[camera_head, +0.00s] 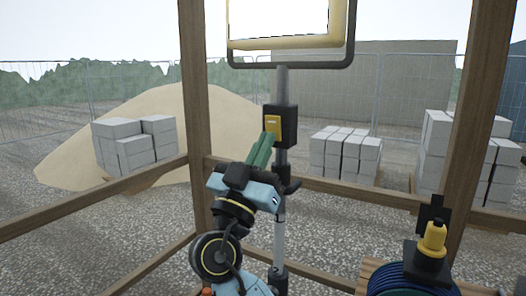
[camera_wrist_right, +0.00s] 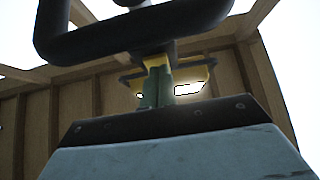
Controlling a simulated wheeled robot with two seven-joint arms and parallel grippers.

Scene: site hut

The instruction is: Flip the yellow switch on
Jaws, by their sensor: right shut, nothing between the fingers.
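The yellow switch (camera_head: 273,126) sits on a black box (camera_head: 288,122) fixed to a grey pole (camera_head: 281,85) under a work lamp. My right gripper (camera_head: 266,138) reaches up from below with its green fingers shut and empty. Its tips are at the lower left edge of the switch in the head view; I cannot tell whether they touch it. In the right wrist view the shut green fingers (camera_wrist_right: 157,88) point away, with yellow lamp parts behind them. The switch itself is not clear there. My left gripper is out of view.
The lamp (camera_head: 286,42) with its yellow frame and dark guard bar hangs above the switch. Wooden posts (camera_head: 193,80) and rails stand around the pole. A cable reel (camera_head: 410,278) with a yellow-black plug is at lower right. Block stacks and a sand pile lie outside.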

